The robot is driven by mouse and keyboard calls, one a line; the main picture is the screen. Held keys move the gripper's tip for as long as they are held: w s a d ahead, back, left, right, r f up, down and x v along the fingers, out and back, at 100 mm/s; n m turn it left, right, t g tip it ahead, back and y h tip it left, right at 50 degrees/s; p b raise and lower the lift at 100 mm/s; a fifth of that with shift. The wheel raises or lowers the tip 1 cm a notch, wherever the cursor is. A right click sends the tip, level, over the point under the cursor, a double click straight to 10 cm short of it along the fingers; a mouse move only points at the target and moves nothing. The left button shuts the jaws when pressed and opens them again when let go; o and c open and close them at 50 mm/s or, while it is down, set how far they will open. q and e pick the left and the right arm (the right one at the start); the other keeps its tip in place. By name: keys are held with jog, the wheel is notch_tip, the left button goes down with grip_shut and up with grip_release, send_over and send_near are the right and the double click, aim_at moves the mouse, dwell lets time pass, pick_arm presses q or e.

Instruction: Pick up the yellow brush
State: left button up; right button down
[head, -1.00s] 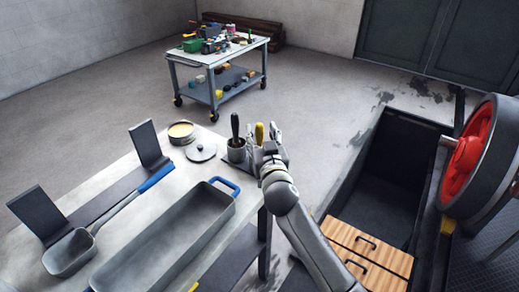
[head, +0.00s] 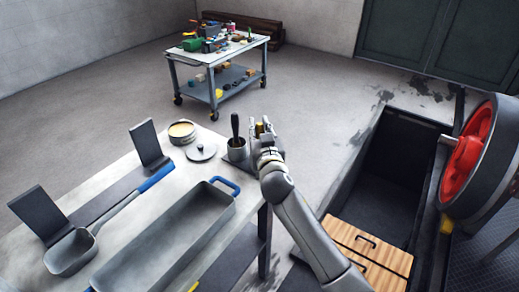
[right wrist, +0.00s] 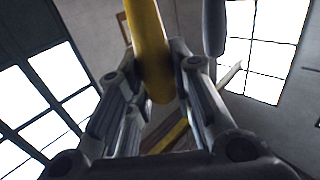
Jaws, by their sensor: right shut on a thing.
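The yellow brush (head: 259,128) shows only as a small bit of yellow at the fingers of my right gripper (head: 265,133), by the far right corner of the grey table. In the right wrist view its yellow handle (right wrist: 148,45) is between the two fingers of my right gripper (right wrist: 155,95), which is shut on it. The brush's lower end is hidden, so I cannot tell whether it rests on anything. My left gripper is not in view.
A black-handled brush (head: 235,126) stands in a grey cup (head: 237,150) just left of my gripper. A lid (head: 202,152), an open tin (head: 182,132) and a long tray (head: 165,240) are on the table. An open pit (head: 385,165) lies to the right.

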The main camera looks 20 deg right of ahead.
jog(key=shift+r, duration=0.1)
notch_tip(320, 180, up, 10)
jog(key=shift+f+p, duration=0.1)
jog(key=shift+p, duration=0.3)
dwell(0.6)
